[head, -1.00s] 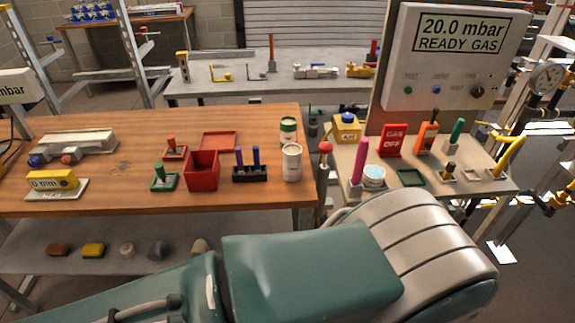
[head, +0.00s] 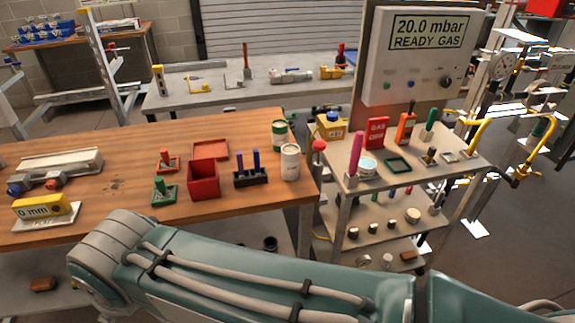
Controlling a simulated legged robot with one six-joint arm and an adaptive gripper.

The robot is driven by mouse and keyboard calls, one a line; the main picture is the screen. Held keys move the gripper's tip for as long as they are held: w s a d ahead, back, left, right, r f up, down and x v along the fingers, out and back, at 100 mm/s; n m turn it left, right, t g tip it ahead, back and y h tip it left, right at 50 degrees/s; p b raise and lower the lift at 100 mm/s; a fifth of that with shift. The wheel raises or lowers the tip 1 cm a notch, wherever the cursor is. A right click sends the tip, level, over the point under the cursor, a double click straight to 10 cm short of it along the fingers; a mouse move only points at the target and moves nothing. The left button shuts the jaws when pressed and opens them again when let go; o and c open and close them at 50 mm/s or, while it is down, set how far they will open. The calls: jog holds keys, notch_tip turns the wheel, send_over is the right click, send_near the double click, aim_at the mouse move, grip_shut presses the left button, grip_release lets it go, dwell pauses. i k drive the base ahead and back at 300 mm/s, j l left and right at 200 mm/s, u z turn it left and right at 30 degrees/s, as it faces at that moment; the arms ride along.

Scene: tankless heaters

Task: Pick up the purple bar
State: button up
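The purple bar is most likely the pink-purple upright bar (head: 355,154) at the front left corner of the grey side table (head: 412,178). It stands nearly upright in a small pale holder. Two blue-violet pegs (head: 248,161) stand in a black block on the wooden bench, to its left. My arm crosses the bottom of the head view, in front of both tables. My gripper is out of view, so its state and its distance from the bar are hidden.
A white round tub (head: 366,167) stands right beside the bar, with a red GAS OFF sign (head: 377,133) behind it. A red-topped post (head: 318,147) is close on the left. The wooden bench (head: 110,187) holds a red box (head: 204,179) and a white can (head: 290,162).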

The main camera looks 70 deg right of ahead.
aim_at(241, 171)
jog(key=i+l+z, duration=0.1)
jog(key=z, duration=0.35)
jog(key=i+z, duration=0.15)
jog(key=z, duration=0.3)
jog(key=i+z, duration=0.15)
jog(key=z, duration=0.3)
jog(key=i+j, duration=0.1)
jog(key=i, duration=0.4)
jog(key=z, duration=0.05)
